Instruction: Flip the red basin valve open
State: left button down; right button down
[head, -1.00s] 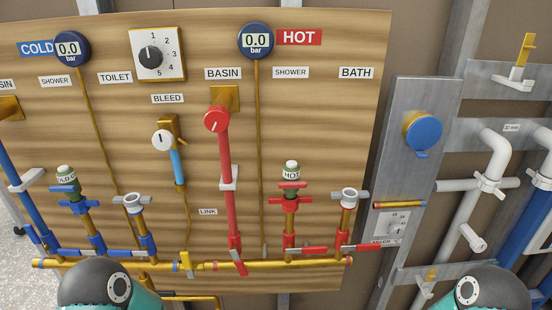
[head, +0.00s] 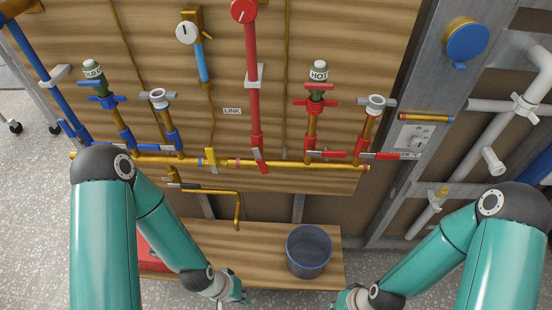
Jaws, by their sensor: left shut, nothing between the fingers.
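The red basin pipe (head: 253,90) runs down the wooden panel from a red round knob (head: 243,10). At its foot, just above the brass manifold, is the red basin valve with a short red lever (head: 262,165), tilted off the pipe's line. My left gripper (head: 240,297) is low at the bottom of the head view, below the manifold and apart from the valve. It is small in the picture, shut and empty. My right gripper (head: 338,303) is at the bottom edge, partly cut off, and its fingers cannot be made out.
The brass manifold (head: 310,165) carries other blue and red levers beside the basin valve. Below it, a wooden shelf (head: 200,235) holds a dark bucket (head: 309,250) and a red box (head: 150,255). A bent brass pipe (head: 238,210) hangs under the manifold.

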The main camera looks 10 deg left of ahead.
aim_at(260, 161)
jog(key=z, duration=0.7)
jog(key=k, duration=0.35)
jog(key=z, duration=0.2)
